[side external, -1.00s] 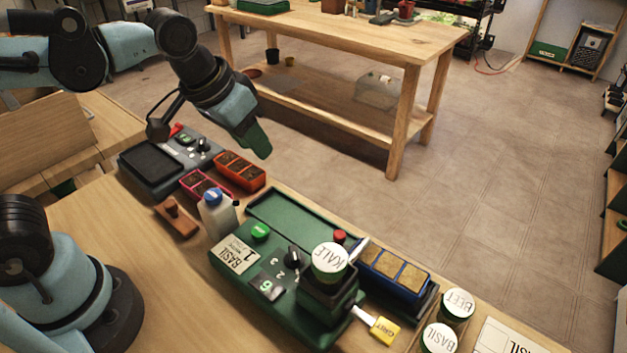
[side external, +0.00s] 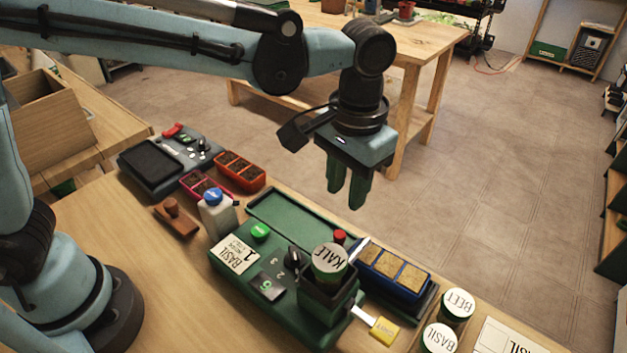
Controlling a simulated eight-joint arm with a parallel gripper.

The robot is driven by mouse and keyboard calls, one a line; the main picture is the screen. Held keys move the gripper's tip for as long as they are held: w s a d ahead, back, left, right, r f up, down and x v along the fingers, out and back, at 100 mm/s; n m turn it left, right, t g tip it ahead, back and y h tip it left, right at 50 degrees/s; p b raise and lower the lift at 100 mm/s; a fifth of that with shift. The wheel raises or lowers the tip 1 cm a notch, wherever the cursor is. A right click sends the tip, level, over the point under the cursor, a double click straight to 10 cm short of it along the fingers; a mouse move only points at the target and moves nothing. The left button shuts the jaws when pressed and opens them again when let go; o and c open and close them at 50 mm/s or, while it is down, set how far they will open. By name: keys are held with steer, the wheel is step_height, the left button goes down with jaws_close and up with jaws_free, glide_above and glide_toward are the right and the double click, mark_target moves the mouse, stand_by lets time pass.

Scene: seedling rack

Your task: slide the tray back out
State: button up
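A blue tray (side external: 417,278) with several square cells of brown fill sits at the right end of the green seeder machine's (side external: 224,262) long channel (side external: 290,221). A jar labelled KALE (side external: 330,262) stands in the machine's dark hopper, in front of the tray's left end, and hides part of the tray's near side. My gripper (side external: 347,197) points down in the air, above the channel and up to the left of the blue tray. Its two green fingers are apart, with nothing between them.
Jars labelled BEET (side external: 458,304) and BASIL (side external: 439,338) stand at the right. A yellow tag (side external: 383,330) juts out before the hopper. A white bottle (side external: 217,214), a red tray (side external: 239,171) and a pink tray (side external: 205,186) are at the left. The channel's left stretch is empty.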

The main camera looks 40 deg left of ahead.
mark_target(340, 233)
steer(key=f, duration=1)
steer(key=shift+a, duration=0.25)
steer(key=shift+c, duration=0.3)
jaws_close()
